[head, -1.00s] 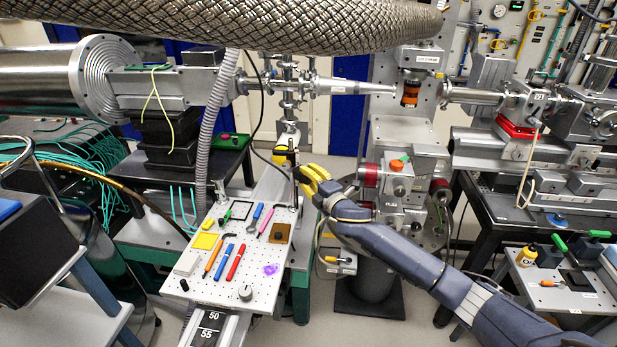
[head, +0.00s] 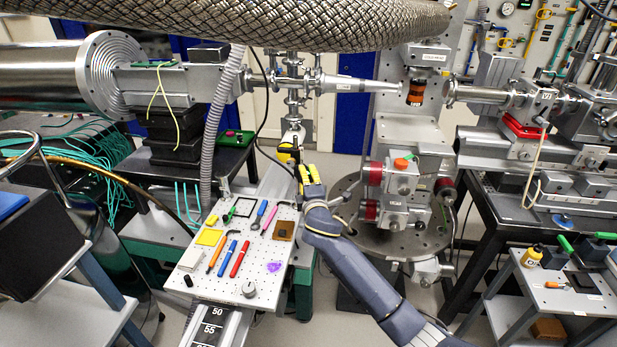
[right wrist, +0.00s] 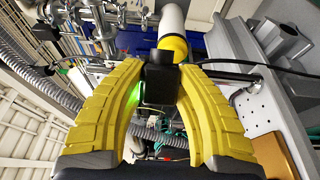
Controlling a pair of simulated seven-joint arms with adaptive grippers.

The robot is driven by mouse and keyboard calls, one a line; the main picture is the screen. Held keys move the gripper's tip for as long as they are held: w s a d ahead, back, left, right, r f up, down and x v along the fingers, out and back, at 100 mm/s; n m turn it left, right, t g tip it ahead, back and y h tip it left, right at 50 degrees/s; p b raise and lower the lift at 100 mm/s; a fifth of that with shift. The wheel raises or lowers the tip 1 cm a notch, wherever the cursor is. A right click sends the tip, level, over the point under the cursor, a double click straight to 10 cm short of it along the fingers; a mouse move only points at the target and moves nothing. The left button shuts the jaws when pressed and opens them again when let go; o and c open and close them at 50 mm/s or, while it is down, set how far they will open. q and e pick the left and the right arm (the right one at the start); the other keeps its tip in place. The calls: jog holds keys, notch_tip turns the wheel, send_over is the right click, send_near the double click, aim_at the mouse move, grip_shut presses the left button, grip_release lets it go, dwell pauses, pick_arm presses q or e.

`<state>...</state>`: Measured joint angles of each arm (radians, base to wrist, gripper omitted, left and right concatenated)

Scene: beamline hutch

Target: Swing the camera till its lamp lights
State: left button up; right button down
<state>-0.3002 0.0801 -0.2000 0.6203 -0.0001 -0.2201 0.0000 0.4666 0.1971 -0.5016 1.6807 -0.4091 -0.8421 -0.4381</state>
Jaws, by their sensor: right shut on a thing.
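The camera has a black body (right wrist: 160,82), a yellow ring and a white barrel in the right wrist view. In the head view its yellow and black part (head: 285,153) stands behind the perforated board, partly hidden. My right gripper (head: 306,173) has yellow ribbed fingers, which also show in the right wrist view (right wrist: 160,95). They are closed on both sides of the black body. A green glow (right wrist: 133,97) shows beside the body, against the left finger; the lamp itself is not clearly visible. My left gripper is not in view.
The perforated board (head: 222,285) with pens and small tools lies in front of the camera. A braided hose (head: 240,25) crosses overhead. A round stage with a grey block (head: 403,190) stands to the right. A black cable (head: 264,110) hangs close to the camera.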

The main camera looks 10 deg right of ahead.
jog(key=shift+r, duration=0.1)
jog(key=c, duration=1)
grip_release()
jog(key=shift+o, duration=0.2)
jog(key=s, duration=1.2)
jog(key=shift+a, duration=0.3)
